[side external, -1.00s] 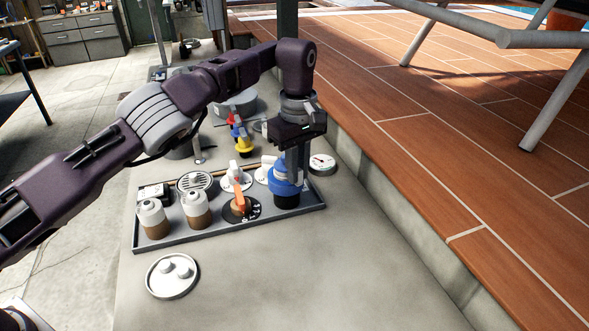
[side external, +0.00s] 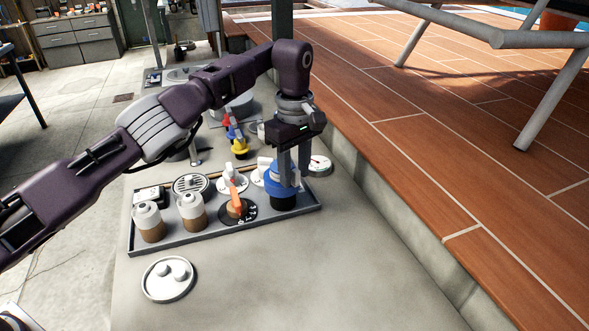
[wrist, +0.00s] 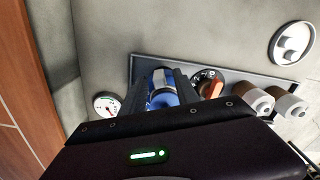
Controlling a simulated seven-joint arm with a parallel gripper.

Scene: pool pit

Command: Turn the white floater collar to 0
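The floater (side external: 282,186) is a blue body on a black base, standing upright at the right end of the grey tray. A pale white part shows at its top, partly hidden by my fingers. In the wrist view the floater (wrist: 160,92) lies between my two fingers, its pale top toward the tray's far wall. My gripper (side external: 294,180) points down over it, one finger on each side. The gripper also shows in the wrist view (wrist: 163,80). Its fingers are apart; whether they press on the floater or collar I cannot tell. Any collar marking is hidden.
The tray (side external: 225,226) also holds an orange-handled dial (side external: 235,207), a white red-handled dial (side external: 232,180) and two brown-and-white bottles (side external: 148,222). A round gauge (side external: 318,166) stands right of the tray. A white dish (side external: 168,279) lies in front. Bare concrete is free at front right.

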